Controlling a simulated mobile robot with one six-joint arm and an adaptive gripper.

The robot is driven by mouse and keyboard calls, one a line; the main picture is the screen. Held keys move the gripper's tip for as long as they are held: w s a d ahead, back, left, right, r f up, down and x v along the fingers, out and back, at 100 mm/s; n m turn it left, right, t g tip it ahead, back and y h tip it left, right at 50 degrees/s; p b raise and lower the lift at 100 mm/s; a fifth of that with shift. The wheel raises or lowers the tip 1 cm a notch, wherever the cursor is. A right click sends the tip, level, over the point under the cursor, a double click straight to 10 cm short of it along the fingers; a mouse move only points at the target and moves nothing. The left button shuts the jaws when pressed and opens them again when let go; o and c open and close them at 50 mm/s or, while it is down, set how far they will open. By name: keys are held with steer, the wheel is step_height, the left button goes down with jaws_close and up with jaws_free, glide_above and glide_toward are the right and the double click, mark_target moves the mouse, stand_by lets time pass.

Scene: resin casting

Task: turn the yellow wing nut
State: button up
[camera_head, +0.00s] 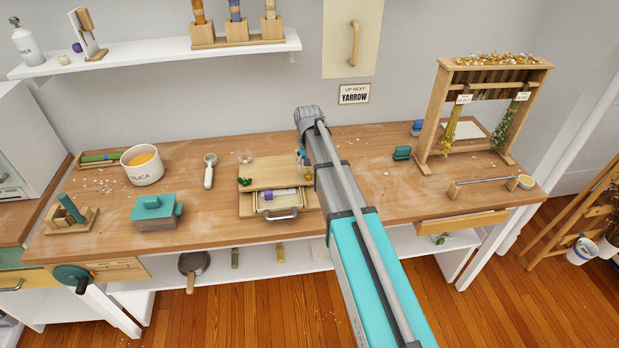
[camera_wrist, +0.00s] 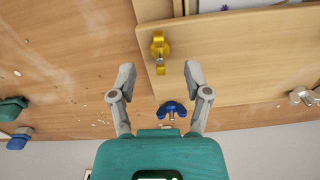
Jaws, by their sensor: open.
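The yellow wing nut (camera_wrist: 160,50) sits near the edge of a wooden board (camera_wrist: 235,70) in the wrist view, its wings running roughly up and down the picture. My gripper (camera_wrist: 160,76) is open and empty, its fingertips wide apart. The yellow wing nut lies just beyond the fingertips, in line with the gap between them and touching neither. In the head view the board (camera_head: 262,183) lies on the bench, and my arm hides my gripper and most of the board's right end.
A blue wing nut (camera_wrist: 172,109) lies between my fingers nearer the palm, and a silver one (camera_wrist: 303,96) is at the right. A green wing nut (camera_head: 245,181) shows at the board's left. A teal-lidded box (camera_head: 156,212) and white pot (camera_head: 142,166) stand further left.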

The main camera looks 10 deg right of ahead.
steer(key=shift+f+b, duration=1.15)
steer(key=shift+f, duration=0.25)
jaws_close()
